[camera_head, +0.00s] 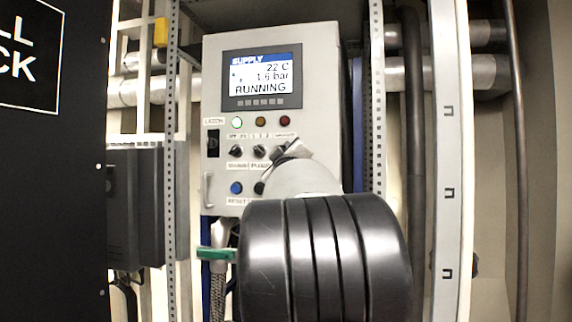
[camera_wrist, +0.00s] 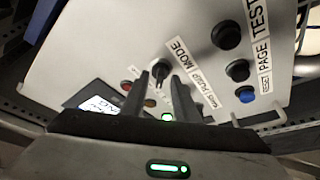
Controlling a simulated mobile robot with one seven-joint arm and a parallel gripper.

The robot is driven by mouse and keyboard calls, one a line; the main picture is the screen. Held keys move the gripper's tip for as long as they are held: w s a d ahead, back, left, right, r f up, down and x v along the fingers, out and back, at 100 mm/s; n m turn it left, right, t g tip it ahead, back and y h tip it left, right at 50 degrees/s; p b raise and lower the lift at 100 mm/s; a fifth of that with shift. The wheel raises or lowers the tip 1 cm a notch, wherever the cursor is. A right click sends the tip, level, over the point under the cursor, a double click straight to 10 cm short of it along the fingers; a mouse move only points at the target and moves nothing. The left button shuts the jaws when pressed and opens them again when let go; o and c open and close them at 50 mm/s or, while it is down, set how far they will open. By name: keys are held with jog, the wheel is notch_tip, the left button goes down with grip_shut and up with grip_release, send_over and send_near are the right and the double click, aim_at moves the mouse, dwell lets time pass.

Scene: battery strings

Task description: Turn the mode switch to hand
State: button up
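The mode switch (camera_wrist: 160,68) is a black rotary knob beside the "MODE" label on the light grey panel (camera_wrist: 105,50) in the wrist view. Which position it points to I cannot make out. My gripper (camera_wrist: 160,76) has its two dark fingers apart, with the tips close to the knob, one to each side. Whether they touch it I cannot tell. In the head view my gripper (camera_head: 281,150) reaches the right end of the switch row on the control panel (camera_head: 325,95) and hides the mode switch there.
Black buttons (camera_wrist: 227,35) and a blue reset button (camera_head: 236,188) sit close by. The display (camera_head: 262,78) reads "RUNNING" above green, amber and red lamps (camera_head: 260,122). A green-handled valve (camera_head: 215,254) is below the panel.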

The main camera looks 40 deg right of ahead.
jog(key=b+v, duration=1.7)
jog(key=b, duration=0.2)
jog(key=shift+a, duration=0.15)
